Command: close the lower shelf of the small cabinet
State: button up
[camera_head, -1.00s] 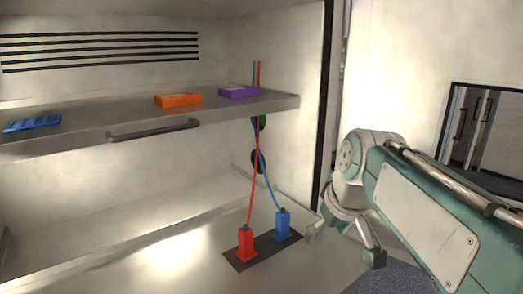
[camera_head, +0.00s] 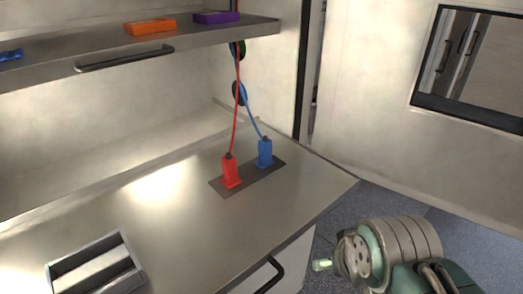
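The lower shelf (camera_head: 190,215) of the cabinet is a metal surface that extends out toward me, past the cabinet's side wall. A dark bar handle (camera_head: 262,275) is at its front, near the bottom of the view. A red plug (camera_head: 230,171) and a blue plug (camera_head: 265,153) stand upright on a dark plate on the shelf, with cables running up behind the upper shelf. My gripper (camera_head: 322,264) is at the lower right, right of the handle and apart from it. Only a small pale tip shows; my wrist hides the rest, so its opening cannot be told.
The upper shelf (camera_head: 200,42) carries an orange box (camera_head: 150,26), a purple box (camera_head: 216,17) and a blue item (camera_head: 11,55). A metal tray (camera_head: 135,280) lies at the lower left. A wall with a window (camera_head: 478,60) and open dark floor (camera_head: 400,205) are on the right.

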aim_at(186, 239)
jog(key=u, duration=1.45)
jog(key=i+l+z, duration=0.1)
jog(key=l+z, duration=0.15)
jog(key=l, duration=0.45)
jog(key=i, duration=0.5)
